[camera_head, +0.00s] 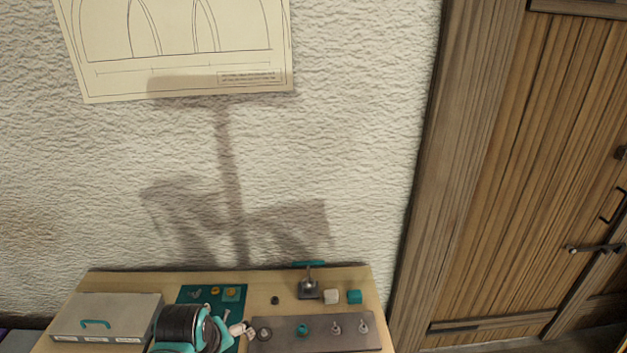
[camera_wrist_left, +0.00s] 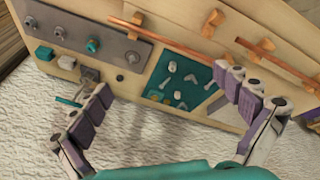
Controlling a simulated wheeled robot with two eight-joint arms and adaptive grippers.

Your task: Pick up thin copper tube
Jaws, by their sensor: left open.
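Copper tubes show only in the left wrist view. One long copper tube (camera_wrist_left: 165,44) runs slantwise across the upper middle. I cannot tell which is the thin one. My left gripper (camera_wrist_left: 163,82) is open with its two purple-padded fingers wide apart and nothing between them. In the head view my left arm (camera_head: 185,326) is over the bench, with the tubes out of view. My right gripper is not in view.
The wooden bench (camera_head: 262,280) stands against a rough white wall. On it are a grey box with a teal handle (camera_head: 100,322), a teal mat with small parts (camera_head: 232,293), a grey plate with knobs (camera_head: 370,343), a clamp (camera_head: 308,288) and small white and teal blocks.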

